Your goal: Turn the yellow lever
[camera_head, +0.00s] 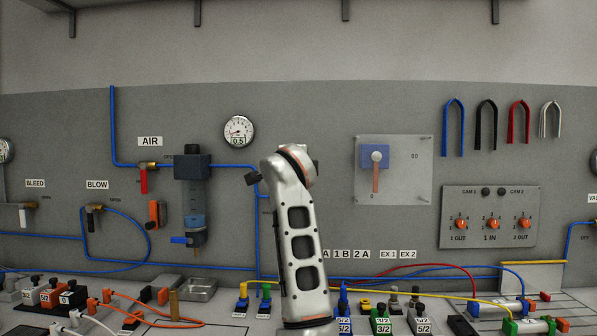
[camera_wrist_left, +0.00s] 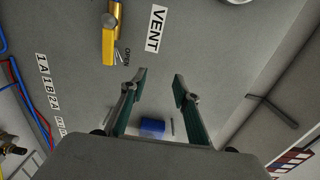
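The yellow lever (camera_wrist_left: 108,46) shows at the top of the left wrist view, on a brass-coloured valve at the grey panel. A "VENT" label (camera_wrist_left: 155,29) and the printed word "OPEN" are beside it. My left gripper (camera_wrist_left: 160,78) is open, with its two green-padded fingers apart and nothing between them. The lever lies beyond and to the left of the fingertips in that view, and I see no contact. My left gripper cannot be made out in the head view. My right gripper is in neither view.
One of my arm links stands in the middle of the head view and hides part of the panel. A gauge (camera_head: 239,131), a dial plate (camera_head: 412,176) and a switch box (camera_head: 490,236) are on the panel. Valves, hoses and a metal tray (camera_head: 198,289) crowd the bench below.

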